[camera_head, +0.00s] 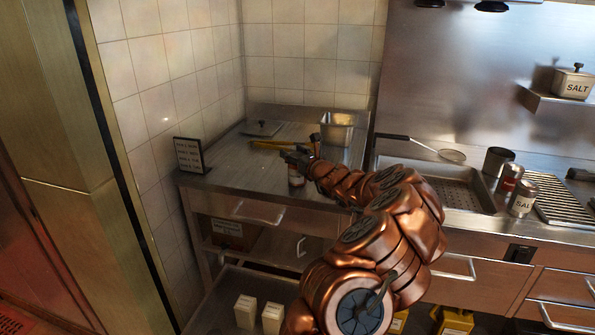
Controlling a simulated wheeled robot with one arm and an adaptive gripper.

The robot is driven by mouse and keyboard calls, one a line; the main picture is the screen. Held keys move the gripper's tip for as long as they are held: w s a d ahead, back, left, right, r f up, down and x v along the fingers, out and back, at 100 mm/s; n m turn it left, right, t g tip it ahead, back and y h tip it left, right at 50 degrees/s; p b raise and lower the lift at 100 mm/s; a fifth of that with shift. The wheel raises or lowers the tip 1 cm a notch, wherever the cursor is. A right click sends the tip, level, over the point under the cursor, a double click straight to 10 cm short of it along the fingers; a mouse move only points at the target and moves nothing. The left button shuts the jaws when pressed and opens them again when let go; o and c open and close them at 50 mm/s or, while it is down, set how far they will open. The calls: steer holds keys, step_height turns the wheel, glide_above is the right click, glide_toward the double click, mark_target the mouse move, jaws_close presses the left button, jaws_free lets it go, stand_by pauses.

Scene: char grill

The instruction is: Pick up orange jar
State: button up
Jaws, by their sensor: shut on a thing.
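The orange jar (296,178) is a small jar near the front edge of the steel counter at the left. Its upper part is largely hidden by my gripper (297,160). My gripper reaches in from the right and is shut on the jar. The jar looks upright. I cannot tell whether its base touches the counter.
A steel pan (337,131), a flat lid (261,128) and yellow-handled tongs (270,144) lie behind my gripper. A small black sign (189,155) stands at the left.

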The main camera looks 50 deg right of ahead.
jaws_close()
stand_by(0.6)
